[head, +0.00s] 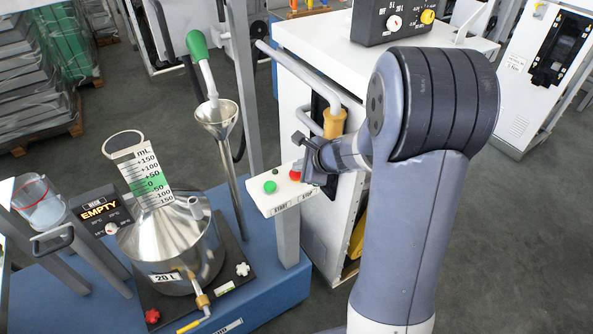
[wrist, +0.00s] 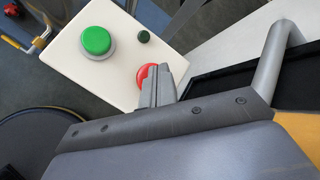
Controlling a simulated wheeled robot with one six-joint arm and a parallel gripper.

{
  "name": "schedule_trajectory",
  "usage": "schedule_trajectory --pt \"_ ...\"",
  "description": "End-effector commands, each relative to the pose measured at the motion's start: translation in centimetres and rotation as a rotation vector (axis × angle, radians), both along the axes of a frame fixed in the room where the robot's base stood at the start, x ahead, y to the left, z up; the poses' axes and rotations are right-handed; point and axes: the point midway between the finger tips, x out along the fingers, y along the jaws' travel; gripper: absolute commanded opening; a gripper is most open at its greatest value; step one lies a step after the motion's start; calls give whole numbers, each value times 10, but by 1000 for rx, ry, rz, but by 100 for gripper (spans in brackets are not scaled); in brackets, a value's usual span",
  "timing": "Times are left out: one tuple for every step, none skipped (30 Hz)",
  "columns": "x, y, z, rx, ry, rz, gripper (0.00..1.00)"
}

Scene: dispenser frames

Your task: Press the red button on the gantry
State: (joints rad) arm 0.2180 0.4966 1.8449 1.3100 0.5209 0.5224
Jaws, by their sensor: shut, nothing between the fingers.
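The red button (head: 295,173) sits on a white button box (head: 281,198) on the gantry, with the green button (head: 270,187) to its left. In the head view the red button is partly hidden by my gripper (head: 309,162), which is at the box's right end. In the wrist view the red button (wrist: 143,76) shows at the left of my shut, empty gripper (wrist: 164,75), which covers part of it. The fingertips are over or beside the button. I cannot tell whether they touch it. The green button (wrist: 97,41) is clear.
A white cabinet (head: 318,60) with a grey bar handle (head: 300,70) stands right behind the button box. A steel vessel (head: 170,240) and a steel funnel (head: 216,120) stand to the left. A small dark knob (wrist: 144,36) is on the box.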

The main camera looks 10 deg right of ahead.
Motion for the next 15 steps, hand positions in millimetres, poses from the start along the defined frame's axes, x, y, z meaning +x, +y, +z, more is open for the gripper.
schedule_trajectory --pt "0 0 0 -1 1 0 0" --pt "0 0 -1 -1 1 0 0" --pt "0 0 0 -1 1 0 0" --pt "0 0 0 -1 1 0 0" --pt "0 0 0 -1 1 0 0" --pt "0 0 2 -1 1 0 0" --pt "0 0 3 -1 1 0 0" --pt "0 0 4 -1 1 0 0" --pt "0 0 7 -1 1 0 0" --pt "0 0 9 -1 1 0 0" --pt "0 0 10 0 1 1 0" --pt "0 0 13 1 0 -1 0" --pt "0 0 15 0 0 0 0" --pt "0 0 16 -1 0 -1 0" --pt "0 0 17 -1 1 0 0"
